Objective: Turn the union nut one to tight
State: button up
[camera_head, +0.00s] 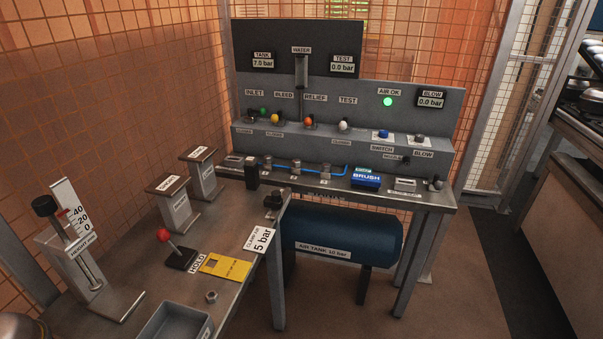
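Several small silver cylindrical fittings stand in a row on the back bench, along a blue line (312,167). They include a left one (267,162), a middle one (296,168) and a right one (326,170). They look like unions, but their labels are too small to read, so I cannot tell which is union nut one or how tight it is. A loose hex nut (211,296) lies on the near bench. My gripper is not in view.
The near bench (130,240) holds a red-knobbed lever (163,236), a yellow plate (225,266), a grey bin (176,325) and a height gauge (85,240). A blue air tank (342,238) sits under the back bench. Open floor (450,280) lies to the right.

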aim_at(269, 158)
jog(key=i+l+u, duration=0.15)
jog(key=i+u, duration=0.3)
jog(key=i, duration=0.3)
jog(key=i+l+z, duration=0.2)
jog(key=i, duration=0.45)
jog(key=i+z, duration=0.15)
jog(key=i, duration=0.55)
